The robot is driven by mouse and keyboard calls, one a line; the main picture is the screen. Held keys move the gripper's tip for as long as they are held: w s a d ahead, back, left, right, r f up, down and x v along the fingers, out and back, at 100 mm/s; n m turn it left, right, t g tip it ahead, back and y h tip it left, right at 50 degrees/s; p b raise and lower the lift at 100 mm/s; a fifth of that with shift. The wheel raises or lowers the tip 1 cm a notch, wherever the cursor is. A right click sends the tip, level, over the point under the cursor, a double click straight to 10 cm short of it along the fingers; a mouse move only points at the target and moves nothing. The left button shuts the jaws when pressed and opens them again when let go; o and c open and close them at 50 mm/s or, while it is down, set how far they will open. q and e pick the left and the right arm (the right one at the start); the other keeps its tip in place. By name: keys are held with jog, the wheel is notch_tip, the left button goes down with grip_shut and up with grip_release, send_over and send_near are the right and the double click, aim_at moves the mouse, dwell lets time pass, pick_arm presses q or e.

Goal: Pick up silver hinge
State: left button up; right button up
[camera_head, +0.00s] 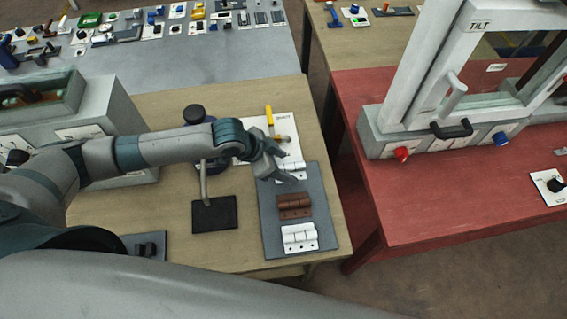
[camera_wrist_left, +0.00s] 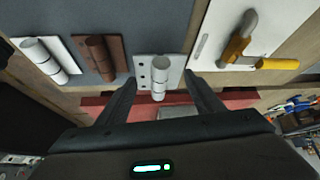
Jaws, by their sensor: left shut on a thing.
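The silver hinge (camera_head: 291,166) is at the top of the grey board (camera_head: 273,238), partly hidden by my left gripper (camera_head: 287,178). In the left wrist view, the silver hinge (camera_wrist_left: 159,70) shows its leaf with holes and its knuckle between the two fingertips of my left gripper (camera_wrist_left: 160,90). The left gripper is shut on the hinge; the exact contact points are hard to see. A brown hinge (camera_head: 294,206) and a white hinge (camera_head: 300,237) are on the same board below it. My right gripper is not in view.
A white plate with a yellow-handled latch (camera_head: 270,116) is just above the board. A black square base with a lever (camera_head: 214,214) stands to its left. A red table (camera_head: 440,190) with a window frame is on the right, past a gap.

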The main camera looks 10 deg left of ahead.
pick_arm(q)
jog(key=s+d+r, duration=0.3)
jog(key=d+r, duration=0.3)
jog(key=d, duration=0.5)
jog(key=shift+r, duration=0.35)
